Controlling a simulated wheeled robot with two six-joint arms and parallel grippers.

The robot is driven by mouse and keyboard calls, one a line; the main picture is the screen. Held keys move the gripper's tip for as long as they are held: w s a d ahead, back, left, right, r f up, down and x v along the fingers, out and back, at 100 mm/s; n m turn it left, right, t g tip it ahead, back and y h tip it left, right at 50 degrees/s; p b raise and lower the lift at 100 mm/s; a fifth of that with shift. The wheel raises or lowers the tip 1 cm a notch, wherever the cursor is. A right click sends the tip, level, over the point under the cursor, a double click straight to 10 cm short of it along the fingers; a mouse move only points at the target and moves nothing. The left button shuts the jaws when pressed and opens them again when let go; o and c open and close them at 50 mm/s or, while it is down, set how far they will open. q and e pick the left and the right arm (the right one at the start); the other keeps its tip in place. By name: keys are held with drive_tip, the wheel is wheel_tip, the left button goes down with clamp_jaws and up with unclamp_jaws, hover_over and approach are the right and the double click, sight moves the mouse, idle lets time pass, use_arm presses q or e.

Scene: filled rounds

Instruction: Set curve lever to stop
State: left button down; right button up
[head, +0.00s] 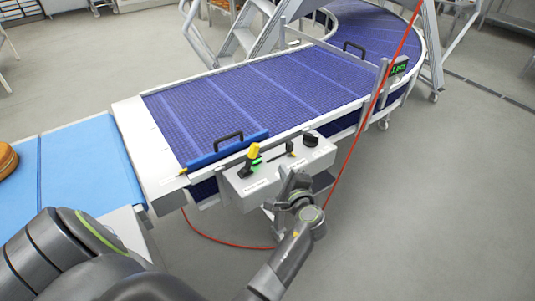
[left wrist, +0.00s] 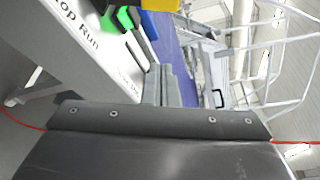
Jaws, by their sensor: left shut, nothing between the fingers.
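The control box (head: 270,178) is a light grey box on the near side of the curved conveyor. A lever with a yellow handle (head: 253,151) stands at its left end and leans to the right, beside a green mark. The yellow handle also shows at the top edge of the left wrist view (left wrist: 160,4), near green marks (left wrist: 125,18) and lettering of which "op Run" is readable. My left gripper (head: 292,178) is shut and empty, in front of the box and to the right of the yellow lever, apart from it. My right gripper is out of view.
A smaller black lever (head: 289,148) and a black knob (head: 311,140) are on the same box. A blue bar with a black handle (head: 228,140) lies just behind. A red cable (head: 352,150) runs past at the right. A blue flat belt (head: 75,165) carries a round brown item at left.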

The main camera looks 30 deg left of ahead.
sight(251, 158)
use_arm(q)
drive_tip(key=b+x, duration=0.2)
drive_tip(key=x, duration=0.8)
drive_tip(key=shift+f+b, duration=0.2)
drive_tip(key=shift+b, duration=0.1)
drive_tip(key=s+r+p, duration=0.1)
drive_tip(key=s+a+r+p, duration=0.1)
drive_tip(key=p, duration=0.1)
drive_tip(key=shift+s, duration=0.4)
drive_tip(key=shift+s+a+p, duration=0.15)
drive_tip(key=shift+s+p, duration=0.15)
drive_tip(key=shift+p, duration=0.1)
drive_tip(key=shift+f, duration=0.1)
